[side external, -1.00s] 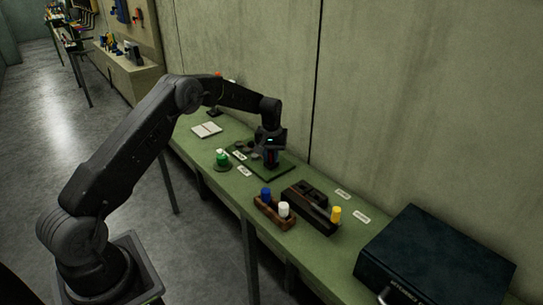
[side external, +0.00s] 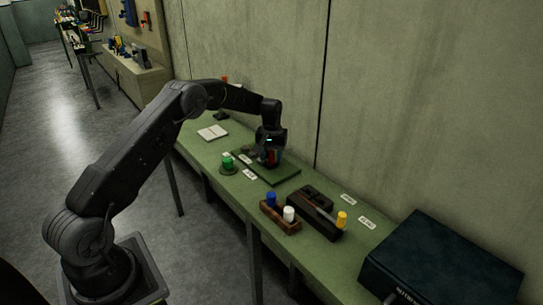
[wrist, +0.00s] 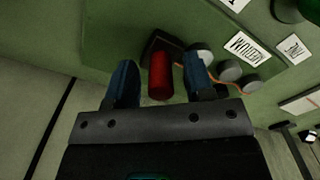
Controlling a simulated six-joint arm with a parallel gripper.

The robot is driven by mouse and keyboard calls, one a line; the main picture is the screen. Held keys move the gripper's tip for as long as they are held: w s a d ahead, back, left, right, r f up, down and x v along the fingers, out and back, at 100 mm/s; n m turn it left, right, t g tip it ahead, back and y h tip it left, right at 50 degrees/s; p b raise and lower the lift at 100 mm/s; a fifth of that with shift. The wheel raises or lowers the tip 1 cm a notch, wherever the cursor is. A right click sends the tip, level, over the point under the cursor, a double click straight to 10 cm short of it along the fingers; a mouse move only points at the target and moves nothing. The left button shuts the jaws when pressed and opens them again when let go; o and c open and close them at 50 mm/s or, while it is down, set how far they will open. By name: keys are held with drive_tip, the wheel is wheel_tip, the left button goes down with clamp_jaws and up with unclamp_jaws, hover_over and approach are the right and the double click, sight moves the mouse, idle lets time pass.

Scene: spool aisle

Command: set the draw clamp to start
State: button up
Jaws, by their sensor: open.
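My gripper (side external: 270,158) is over the green board on the bench. In the wrist view my gripper (wrist: 160,76) has its two blue fingers apart, one on each side of a red cylinder (wrist: 160,77). The red cylinder stands at a dark block (wrist: 158,46), which I take to be the draw clamp. I see no clear contact between the fingers and the cylinder. In the side view my gripper mostly hides this part. Grey round discs (wrist: 229,71) and an orange cord (wrist: 240,83) lie beside it. A white label (wrist: 246,48) is near them.
A green knob (side external: 228,161) stands left of the board (side external: 284,178). A brown holder (side external: 284,222) with blue and white pegs, a dark block (side external: 318,214) with a yellow peg, and a large dark case (side external: 440,262) stand nearer. A white booklet (side external: 212,132) lies farther back. The wall runs close behind.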

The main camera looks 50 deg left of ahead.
sight(272, 152)
wheel_tip(272, 152, up, 14)
idle(0.5)
drive_tip(key=s+d+r+m+t, duration=0.3)
drive_tip(key=s+d+r+m, duration=0.1)
drive_tip(key=s+d+r, duration=1.1)
drive_tip(key=s+d+f+m+t, duration=0.1)
drive_tip(key=s+d, duration=0.3)
drive_tip(key=s, duration=0.6)
drive_tip(key=s+d+f+m+t, duration=0.1)
drive_tip(key=s+d+f+m, duration=0.1)
drive_tip(key=s, duration=0.9)
drive_tip(key=shift+d+f+m+t, duration=0.3)
drive_tip(key=shift+d+f, duration=0.55)
drive_tip(key=shift+d, duration=0.1)
drive_tip(key=shift+w, duration=0.1)
